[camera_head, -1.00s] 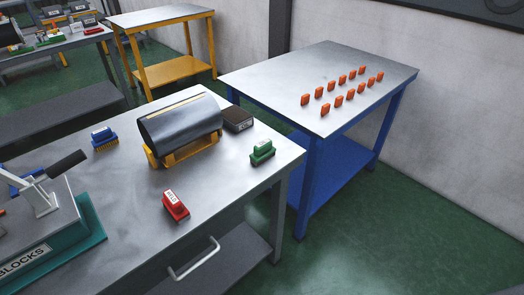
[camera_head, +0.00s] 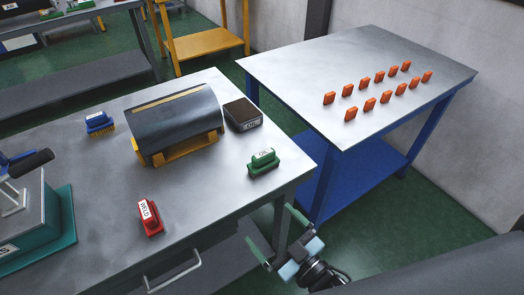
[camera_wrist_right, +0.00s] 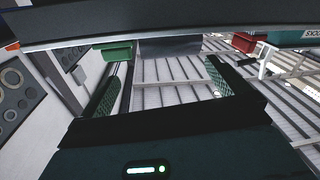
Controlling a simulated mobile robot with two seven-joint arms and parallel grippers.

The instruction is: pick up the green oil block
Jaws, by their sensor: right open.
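The green oil block (camera_head: 263,163) sits upright on the grey metal table (camera_head: 200,205), near its right corner, with a white label on top. In the upside-down right wrist view, a green block (camera_wrist_right: 117,52) that appears to be it shows past the dark table edge. My right gripper (camera_head: 271,232) is open and empty, beyond the table's front right edge, below and apart from the green block in the head view. Its two green-padded fingers also frame the wrist view (camera_wrist_right: 170,82). My left gripper is out of view.
On the same table are a red block (camera_head: 150,217), a blue brush-like block (camera_head: 99,123), a dark block (camera_head: 242,115), a grey cylinder on a yellow cradle (camera_head: 175,115) and a teal-based fixture (camera_head: 62,220). A blue-legged table (camera_head: 290,80) with several orange pieces stands right.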

